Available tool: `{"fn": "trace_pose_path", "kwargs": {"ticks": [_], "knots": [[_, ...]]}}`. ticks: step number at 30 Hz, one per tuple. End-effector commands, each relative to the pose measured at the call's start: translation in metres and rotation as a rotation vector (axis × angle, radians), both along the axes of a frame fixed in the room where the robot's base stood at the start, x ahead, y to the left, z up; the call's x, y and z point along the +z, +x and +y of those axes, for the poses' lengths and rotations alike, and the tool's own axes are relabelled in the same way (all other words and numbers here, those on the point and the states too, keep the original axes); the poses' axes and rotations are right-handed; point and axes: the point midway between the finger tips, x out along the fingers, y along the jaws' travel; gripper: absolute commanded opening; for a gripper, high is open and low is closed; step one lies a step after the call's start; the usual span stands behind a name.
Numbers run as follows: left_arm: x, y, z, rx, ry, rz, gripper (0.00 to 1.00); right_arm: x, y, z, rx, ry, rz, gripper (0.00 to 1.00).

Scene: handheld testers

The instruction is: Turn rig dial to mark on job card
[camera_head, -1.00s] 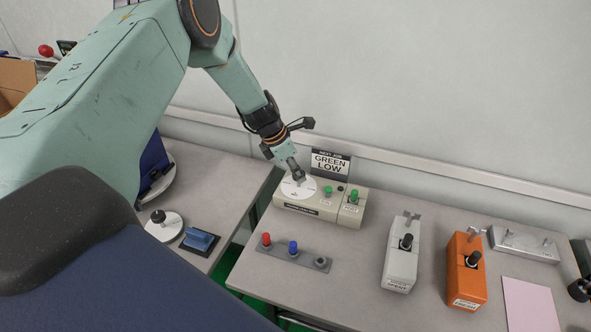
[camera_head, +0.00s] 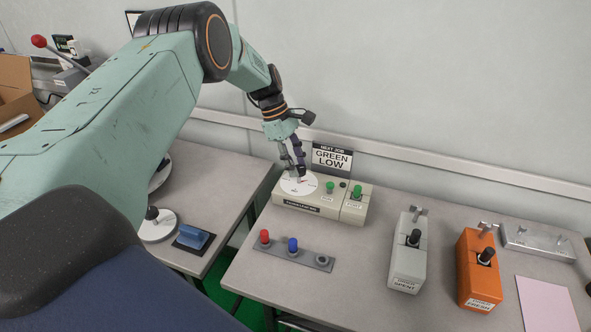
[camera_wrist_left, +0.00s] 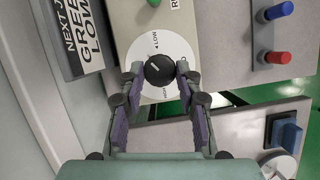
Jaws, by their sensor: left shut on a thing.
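The rig (camera_head: 290,206) is a beige box at the back left of the table. Its white dial plate (camera_head: 288,188) carries a black knob (camera_wrist_left: 160,70). In the left wrist view the plate (camera_wrist_left: 178,48) shows LOW at the top and HIGH at the lower left; the knob's pale line lies slantwise. My left gripper (camera_head: 297,174) reaches down from above, its two fingertips (camera_wrist_left: 160,73) shut on the knob's sides. The job card (camera_head: 332,159) behind the rig reads NEXT JOB, GREEN LOW. My right gripper is not in view.
A green plug (camera_head: 330,187) stands on the rig; another green part (camera_head: 357,192) stands on its right section. A grey strip (camera_head: 275,253) in front holds red and blue plugs. Grey (camera_head: 406,258) and orange (camera_head: 480,275) testers stand right. Table gap at left.

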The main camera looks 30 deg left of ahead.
Motion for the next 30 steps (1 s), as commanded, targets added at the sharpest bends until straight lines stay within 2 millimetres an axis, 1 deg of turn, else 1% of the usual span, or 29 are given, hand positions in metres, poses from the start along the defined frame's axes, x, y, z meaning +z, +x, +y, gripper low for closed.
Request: {"fn": "trace_pose_path", "kwargs": {"ticks": [1,9,15,22,30], "knots": [[-0.006,0.000,0.000,-0.048,0.002,0.002,0.03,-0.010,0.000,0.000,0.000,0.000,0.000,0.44],[-0.007,0.003,-0.001,-0.294,0.002,0.003,0.03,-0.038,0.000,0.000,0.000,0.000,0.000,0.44],[-0.007,0.004,-0.001,-0.444,0.002,0.003,0.03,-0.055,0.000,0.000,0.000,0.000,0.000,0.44],[-0.006,0.004,-0.002,-0.563,0.002,0.005,0.03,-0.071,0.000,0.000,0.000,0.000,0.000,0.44],[-0.004,0.004,-0.002,-0.624,0.000,0.007,0.03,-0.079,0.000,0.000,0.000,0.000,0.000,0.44]]}}
